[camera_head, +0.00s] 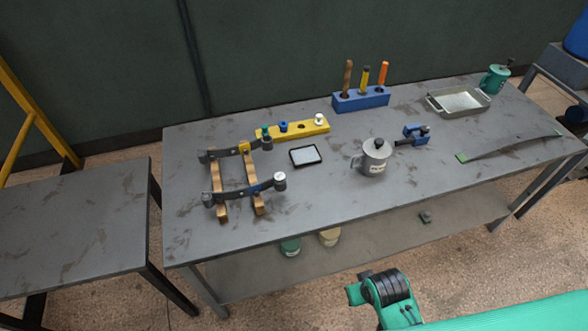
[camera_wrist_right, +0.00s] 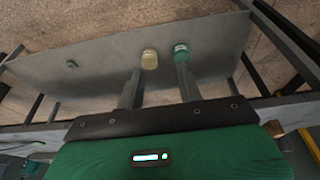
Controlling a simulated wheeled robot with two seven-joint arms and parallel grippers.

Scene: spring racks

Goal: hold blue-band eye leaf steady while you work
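The blue-band eye leaf (camera_head: 252,190) is a dark curved strip with a blue band at its middle. In the head view it lies across the front of two wooden bars (camera_head: 218,190) at the table's left. A white-topped piece shows at its right eye (camera_head: 280,178). A yellow-band leaf (camera_head: 244,148) lies across the same bars behind it. My right gripper (camera_wrist_right: 158,88) is open in the right wrist view, its two fingers apart with nothing between them. It faces the lower shelf, away from the leaf. My left gripper is not in view.
Jars stand on the shelf. The table's front edge is clear.

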